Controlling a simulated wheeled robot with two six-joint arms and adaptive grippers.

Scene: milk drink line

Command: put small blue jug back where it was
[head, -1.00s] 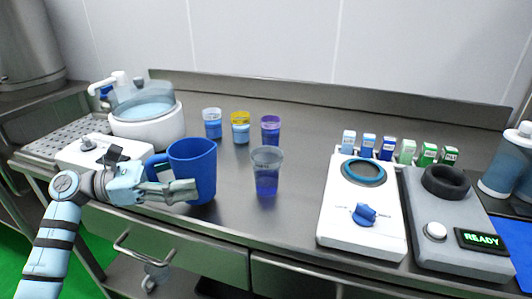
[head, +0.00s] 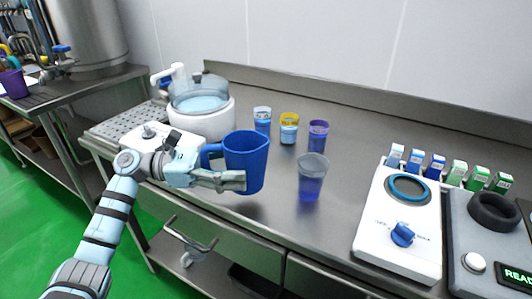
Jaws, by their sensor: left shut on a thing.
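The small blue jug (head: 249,158) is upright at the front of the steel counter (head: 290,222), its handle to the left. My left gripper (head: 236,181) is shut on the jug, its fingers across the jug's near side. Whether the jug's base touches the counter I cannot tell. My right gripper is not in view.
A clear cup of blue-purple liquid (head: 311,178) stands right of the jug. Cups with a clear (head: 262,121), yellow (head: 289,128) and purple rim (head: 318,134) stand behind. A white machine with a clear bowl (head: 203,108) is behind left. A white dial device (head: 399,226) stands right.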

